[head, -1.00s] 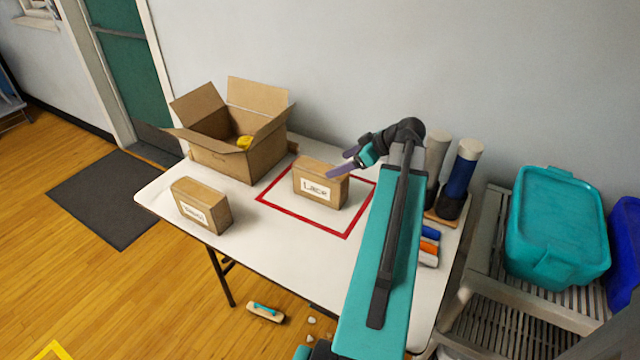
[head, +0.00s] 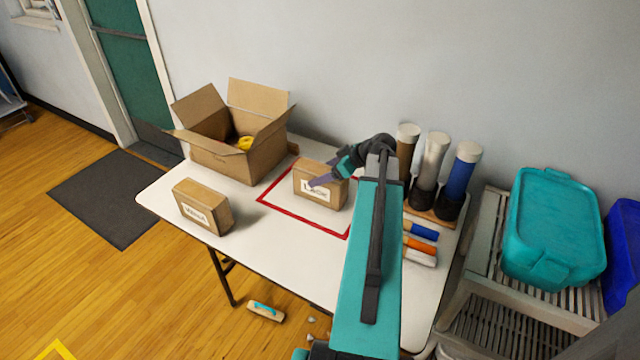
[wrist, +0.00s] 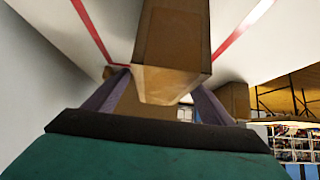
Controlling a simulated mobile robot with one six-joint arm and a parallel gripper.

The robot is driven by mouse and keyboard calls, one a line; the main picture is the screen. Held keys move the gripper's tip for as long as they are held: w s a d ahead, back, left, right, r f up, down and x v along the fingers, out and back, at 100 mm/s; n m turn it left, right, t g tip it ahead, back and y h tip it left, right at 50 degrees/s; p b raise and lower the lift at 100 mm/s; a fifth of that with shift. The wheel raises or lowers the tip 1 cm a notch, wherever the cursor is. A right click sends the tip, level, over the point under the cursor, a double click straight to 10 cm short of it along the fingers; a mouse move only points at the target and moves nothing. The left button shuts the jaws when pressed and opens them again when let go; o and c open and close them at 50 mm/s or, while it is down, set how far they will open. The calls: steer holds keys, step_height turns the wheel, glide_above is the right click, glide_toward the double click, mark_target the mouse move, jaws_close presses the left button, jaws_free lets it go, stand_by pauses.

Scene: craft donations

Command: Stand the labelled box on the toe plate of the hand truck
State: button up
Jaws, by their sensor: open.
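A small brown box (head: 332,201) with a white label, partly covered by my gripper, stands inside a red taped outline on the white table. My gripper (head: 322,181) is open at this box, with one purple finger in front of its label. In the wrist view the box (wrist: 172,45) lies between the two spread fingers of my gripper (wrist: 162,84); I cannot tell whether they touch it. A second labelled box (head: 213,207) stands near the table's front left edge, its lettering too small to read surely. I see no hand truck or toe plate in these views.
An open carton (head: 240,165) with something yellow inside stands at the back left of the table (head: 285,250). Several capped tubes (head: 430,165) and markers (head: 420,240) are right of my arm. A teal tub (head: 553,230) sits on a grey rack.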

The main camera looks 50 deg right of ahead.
steer(key=shift+w+f, duration=0.1)
steer(key=shift+w, duration=0.05)
steer(key=shift+w+a+f+p, duration=0.4)
steer(key=shift+w+f+p, duration=0.15)
steer(key=shift+w+p, duration=0.2)
steer(key=shift+p+x, duration=0.3)
steer(key=shift+x, duration=1.2)
steer(key=c, duration=1.6)
steer(key=shift+r, duration=0.2)
steer(key=shift+r+b, duration=1.15)
steer(key=shift+r, duration=3.7)
